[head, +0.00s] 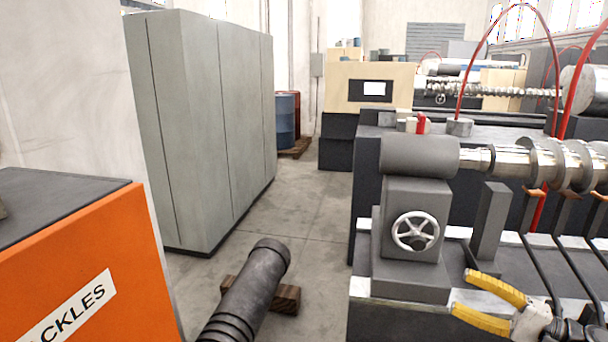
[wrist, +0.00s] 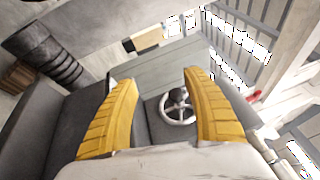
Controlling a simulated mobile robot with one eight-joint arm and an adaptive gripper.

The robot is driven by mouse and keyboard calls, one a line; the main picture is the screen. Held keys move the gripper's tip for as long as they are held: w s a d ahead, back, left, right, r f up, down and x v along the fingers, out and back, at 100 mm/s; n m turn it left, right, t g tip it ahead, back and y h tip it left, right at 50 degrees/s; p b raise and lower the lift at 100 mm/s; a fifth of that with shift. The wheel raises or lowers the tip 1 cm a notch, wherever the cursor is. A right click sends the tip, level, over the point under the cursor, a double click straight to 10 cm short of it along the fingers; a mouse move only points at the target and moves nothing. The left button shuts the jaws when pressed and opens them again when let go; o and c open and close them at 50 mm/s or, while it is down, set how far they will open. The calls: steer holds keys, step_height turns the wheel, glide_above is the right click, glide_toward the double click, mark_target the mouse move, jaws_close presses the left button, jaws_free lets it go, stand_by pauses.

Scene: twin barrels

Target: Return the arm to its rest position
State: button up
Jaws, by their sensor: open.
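My gripper (head: 461,292) is at the lower right of the head view, with its two yellow fingers spread and pointing left. It is in front of the grey tailstock block of the machine, below and right of the handwheel. In the wrist view my gripper (wrist: 160,79) shows both yellow fingers apart with nothing between them. The silver handwheel (wrist: 178,107) shows beyond the fingers, close to the right one. The same handwheel (head: 416,232) is on the block's front in the head view. Most of my arm is out of view.
A lathe-like machine (head: 408,200) with a long metal screw (head: 545,160) fills the right. A dark barrel (head: 250,290) lies on a wooden block at bottom centre. An orange cabinet (head: 100,270) and a tall grey cabinet (head: 200,130) stand left.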

steer(key=a+n+g+h, duration=0.2)
steer(key=a+g+h, duration=0.35)
steer(key=a, duration=1.15)
steer(key=s+a+n+h, duration=0.2)
steer(key=s+n+h, duration=0.6)
steer(key=s, duration=0.7)
steer(key=shift+s+a+f+h, duration=0.15)
steer(key=shift+s+f+h, duration=0.15)
steer(key=shift+h, duration=0.35)
